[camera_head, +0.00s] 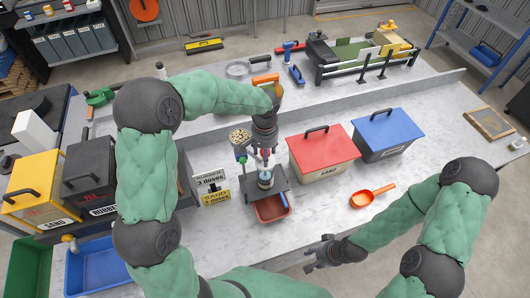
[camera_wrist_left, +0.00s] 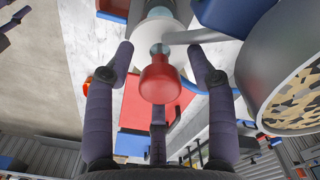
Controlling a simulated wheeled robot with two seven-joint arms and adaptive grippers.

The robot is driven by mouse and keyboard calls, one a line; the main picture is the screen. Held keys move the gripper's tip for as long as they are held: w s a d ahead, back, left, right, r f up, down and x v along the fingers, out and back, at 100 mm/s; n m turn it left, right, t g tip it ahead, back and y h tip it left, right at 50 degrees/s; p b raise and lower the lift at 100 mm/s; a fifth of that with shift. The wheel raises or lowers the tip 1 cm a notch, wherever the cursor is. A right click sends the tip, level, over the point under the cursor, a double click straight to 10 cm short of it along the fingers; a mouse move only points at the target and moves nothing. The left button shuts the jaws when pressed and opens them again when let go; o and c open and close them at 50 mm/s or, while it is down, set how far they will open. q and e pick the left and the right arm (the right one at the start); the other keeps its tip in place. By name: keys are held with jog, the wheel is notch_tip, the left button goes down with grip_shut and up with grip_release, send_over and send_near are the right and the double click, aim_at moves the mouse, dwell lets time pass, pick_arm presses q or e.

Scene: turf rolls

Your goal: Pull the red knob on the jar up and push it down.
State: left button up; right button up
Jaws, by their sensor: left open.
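The red knob (camera_wrist_left: 160,82) shows in the left wrist view, on top of a pale blue-grey fitting. My left gripper (camera_wrist_left: 160,54) is open, with its dark fingers spread on both sides of the knob and apart from it. The knob is mostly hidden there by the fingers. My right gripper (camera_head: 320,252) is empty near the table's front edge, its fingers apart.
A round container of speckled granules (camera_wrist_left: 293,97) stands close beside the left gripper. A red tray (camera_head: 271,208) sits below the stand. A red-lidded bin (camera_head: 323,152), a blue-lidded bin (camera_head: 388,133) and an orange scoop (camera_head: 372,195) are to the right. The front right tabletop is clear.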

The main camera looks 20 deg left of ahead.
pick_arm(q)
grip_shut()
notch_tip(320, 180, up, 6)
jog(key=shift+f+p, duration=0.2)
jog(key=shift+p, duration=1.05)
jog(key=shift+w, duration=0.1)
jog(key=shift+c, duration=0.5)
grip_release()
jog(key=shift+o, duration=0.5)
jog(key=shift+s, duration=0.2)
jog(key=shift+w, duration=0.1)
notch_tip(320, 180, up, 12)
